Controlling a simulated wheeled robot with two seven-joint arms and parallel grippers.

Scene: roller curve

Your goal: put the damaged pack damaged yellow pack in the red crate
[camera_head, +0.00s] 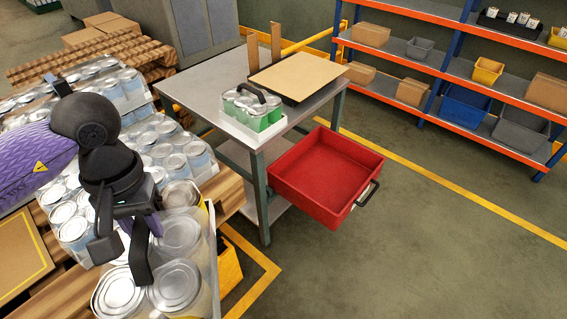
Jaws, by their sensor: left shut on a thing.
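My left gripper (128,252) is at the lower left, its dark fingers among the tops of a pack of large silver-lidded cans. It is shut on this yellow pack (180,240), of which mainly the lids and a strip of yellow edge show. The pack looks larger than the cans behind it and seems raised above them. Its lower sides and any damage are hidden. The red crate (345,195) is at the right side of the grey table, open and empty, with a dark handle on its right side. My right gripper is not in view.
The grey table (205,85) holds a white tray of green cans (252,110) and a cardboard-topped board (298,75). Many canned packs (165,140) cover the pallet at left. A shelf (450,60) with bins stands at back right. The floor right of the crate is clear.

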